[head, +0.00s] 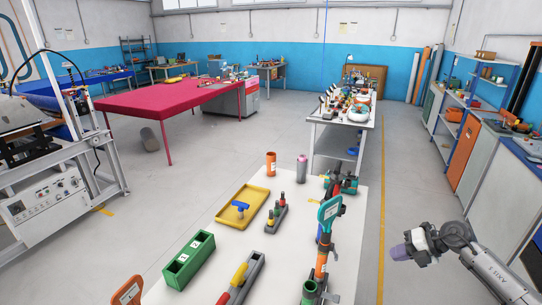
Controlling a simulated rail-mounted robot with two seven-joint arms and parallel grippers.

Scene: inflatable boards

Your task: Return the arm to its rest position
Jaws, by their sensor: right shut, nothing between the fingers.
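My right arm comes in from the lower right, and its gripper (402,252) hangs over the grey floor to the right of the white table (215,225). The gripper is shut and empty, apart from the table and the things on it. My left arm and gripper are out of view.
The white table holds a green two-slot box (189,260), a yellow tray (242,206), a grey rack (277,215), an orange cup (271,164) and upright tools. Cabinets (484,170) line the right wall. Floor between table and cabinets is clear beyond my arm.

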